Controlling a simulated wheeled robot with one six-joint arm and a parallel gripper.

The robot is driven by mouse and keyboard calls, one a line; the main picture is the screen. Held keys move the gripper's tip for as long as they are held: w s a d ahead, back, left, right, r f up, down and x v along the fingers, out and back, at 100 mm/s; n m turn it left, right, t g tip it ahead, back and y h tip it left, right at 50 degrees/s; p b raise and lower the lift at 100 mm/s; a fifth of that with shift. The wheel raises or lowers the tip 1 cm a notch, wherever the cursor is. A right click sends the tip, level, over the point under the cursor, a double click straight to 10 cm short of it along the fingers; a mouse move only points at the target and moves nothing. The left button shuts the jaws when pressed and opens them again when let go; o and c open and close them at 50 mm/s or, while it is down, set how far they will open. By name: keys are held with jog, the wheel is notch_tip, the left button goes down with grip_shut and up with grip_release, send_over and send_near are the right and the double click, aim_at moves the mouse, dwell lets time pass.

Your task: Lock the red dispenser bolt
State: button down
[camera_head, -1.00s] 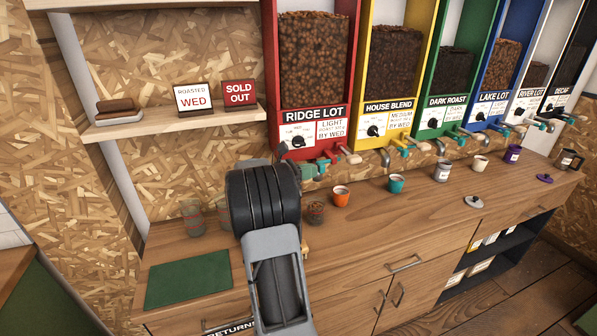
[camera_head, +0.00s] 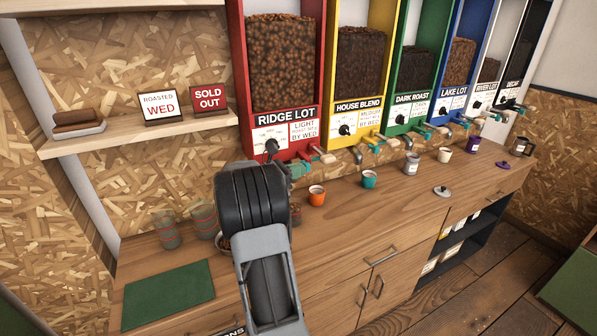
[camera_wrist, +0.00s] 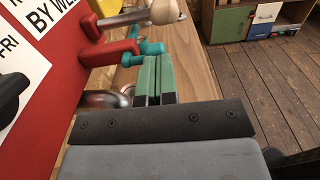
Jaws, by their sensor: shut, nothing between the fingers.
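The red dispenser (camera_head: 233,70), labelled RIDGE LOT and filled with beans, stands behind my arm. In the wrist view its red front panel (camera_wrist: 62,70) fills the left side. A metal rod with a pale wooden knob (camera_wrist: 167,11) sticks out from it; the knob also shows in the head view (camera_head: 328,158). Below the rod are a red bracket (camera_wrist: 112,50) and a teal handle (camera_wrist: 150,48). My gripper (camera_wrist: 158,60) is shut and empty, its green fingers close beside the teal handle; contact is unclear. In the head view my arm hides part of the dispenser's lower front.
An orange cup (camera_head: 317,196) and a teal cup (camera_head: 369,180) stand on the wooden counter (camera_head: 335,235). Glasses (camera_head: 167,230) and a green mat (camera_head: 168,293) are at the left. Yellow (camera_head: 331,70), green and blue dispensers continue to the right.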

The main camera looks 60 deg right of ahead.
jog(key=shift+r, duration=0.1)
jog(key=b+v, duration=0.1)
jog(key=v, duration=1.3)
jog(key=shift+b, duration=0.3)
jog(key=shift+s, duration=0.1)
